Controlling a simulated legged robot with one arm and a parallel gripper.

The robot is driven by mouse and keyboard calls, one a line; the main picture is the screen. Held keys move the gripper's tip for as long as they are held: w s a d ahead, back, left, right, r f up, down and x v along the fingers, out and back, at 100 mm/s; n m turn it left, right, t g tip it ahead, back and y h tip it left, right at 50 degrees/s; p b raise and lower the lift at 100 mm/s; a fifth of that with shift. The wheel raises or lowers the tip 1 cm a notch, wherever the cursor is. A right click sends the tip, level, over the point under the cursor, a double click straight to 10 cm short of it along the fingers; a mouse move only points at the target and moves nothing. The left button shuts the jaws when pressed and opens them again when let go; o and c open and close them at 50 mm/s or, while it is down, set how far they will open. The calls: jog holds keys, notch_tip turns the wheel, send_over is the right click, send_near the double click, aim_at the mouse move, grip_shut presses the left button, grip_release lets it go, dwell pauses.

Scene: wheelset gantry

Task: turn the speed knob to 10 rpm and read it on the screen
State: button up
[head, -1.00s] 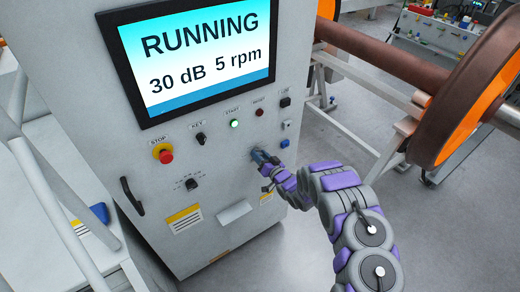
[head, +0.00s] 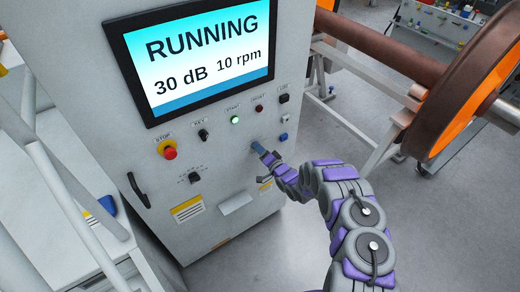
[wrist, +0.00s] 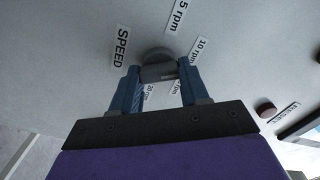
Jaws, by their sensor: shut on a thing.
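The speed knob (wrist: 158,68) is a grey round knob on the cabinet front. In the wrist view it sits between the two blue fingers of my gripper (wrist: 160,82), which is shut on it. A SPEED label (wrist: 121,46) is to its left, with rpm labels around it, among them 5 rpm (wrist: 179,16) and 10 rpm (wrist: 198,50). In the head view my gripper (head: 258,149) reaches the panel and hides the knob. The screen (head: 200,58) reads RUNNING, 30 dB and 10 rpm.
The control cabinet (head: 110,120) also carries a red stop button (head: 169,153), a key switch (head: 203,135), a lit green start button (head: 235,120) and a selector knob (head: 195,178). An orange and brown wheel (head: 460,95) stands at the right. Grey floor is clear at lower right.

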jog(key=shift+w+d, duration=0.1)
jog(key=shift+d, duration=0.05)
jog(key=o, duration=1.1)
jog(key=shift+c, duration=0.2)
jog(key=v, duration=1.7)
jog(key=shift+d, duration=0.2)
jog(key=shift+f, duration=0.1)
